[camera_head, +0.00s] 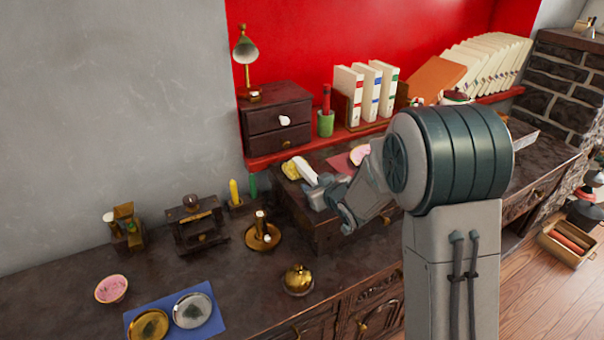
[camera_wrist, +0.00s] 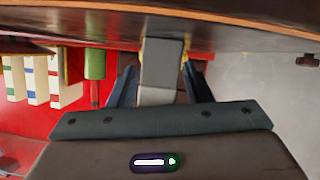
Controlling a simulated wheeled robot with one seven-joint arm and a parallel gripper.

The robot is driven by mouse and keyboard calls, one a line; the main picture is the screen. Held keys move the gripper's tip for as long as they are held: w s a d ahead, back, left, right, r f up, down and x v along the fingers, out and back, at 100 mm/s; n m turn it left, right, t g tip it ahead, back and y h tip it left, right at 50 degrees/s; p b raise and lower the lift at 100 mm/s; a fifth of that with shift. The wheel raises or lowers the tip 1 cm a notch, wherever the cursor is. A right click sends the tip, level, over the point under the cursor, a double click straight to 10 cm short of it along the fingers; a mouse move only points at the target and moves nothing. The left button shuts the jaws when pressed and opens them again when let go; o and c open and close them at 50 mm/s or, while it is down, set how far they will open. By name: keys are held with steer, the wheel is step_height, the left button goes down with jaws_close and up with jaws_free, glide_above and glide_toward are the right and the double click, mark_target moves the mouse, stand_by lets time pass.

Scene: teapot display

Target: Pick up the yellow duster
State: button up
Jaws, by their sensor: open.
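The yellow duster (camera_head: 291,171) appears as a small yellow patch on the raised dark desk top, just in front of the drawer box. A pale elongated piece beside it partly blocks the view, and I cannot tell whether that piece is its handle or my finger. My gripper (camera_head: 314,187) is open, low over the desk, close at the right of the yellow patch. In the wrist view my gripper (camera_wrist: 160,88) shows two dark blue fingers apart, with a pale grey block between them that I cannot identify.
A dark drawer box (camera_head: 278,120), a green cup (camera_head: 325,123) and white binders (camera_head: 365,92) stand behind on the red ledge. A candle holder (camera_head: 263,236) and a brass bell-like pot (camera_head: 298,280) stand on the lower counter. My arm hides much of the right side.

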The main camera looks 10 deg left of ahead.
jaws_close()
